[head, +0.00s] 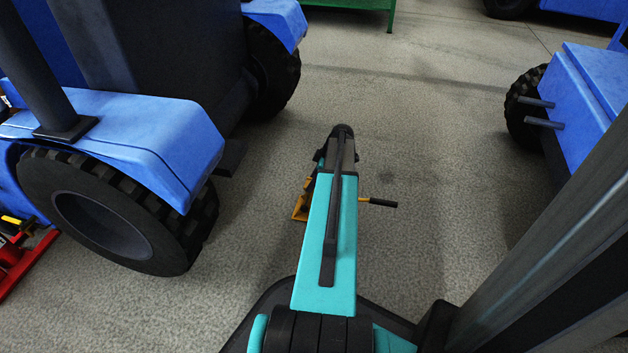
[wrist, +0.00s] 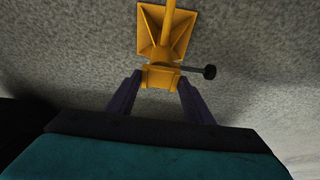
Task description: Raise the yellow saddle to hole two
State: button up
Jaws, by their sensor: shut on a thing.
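The yellow stand (wrist: 168,34) shows in the wrist view with a flared, square-edged part and a thin yellow bar running past the top edge. The yellow block nearest me, which I take for the saddle (wrist: 160,77), sits between the two dark fingers of my gripper (wrist: 160,84), which is shut on it. A dark pin with a round black knob (wrist: 209,72) sticks out to the right. In the head view my arm hides most of the stand; a yellow corner (head: 299,209) shows at left and a black-ended yellow handle (head: 383,202) at right. I cannot see any holes.
A blue vehicle (head: 130,130) with a large black tyre (head: 110,220) stands close on the left. Another blue machine (head: 590,95) with two grey prongs is at right. Red equipment (head: 25,255) lies at far left. Grey floor (head: 430,150) is open between the vehicles.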

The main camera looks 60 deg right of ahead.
jog(key=shift+r+p, duration=1.3)
jog(key=shift+r, duration=0.45)
jog(key=o, duration=1.5)
jog(key=p+v, duration=0.5)
jog(key=v, duration=0.8)
jog(key=shift+r, duration=0.3)
jog(key=shift+s, duration=0.15)
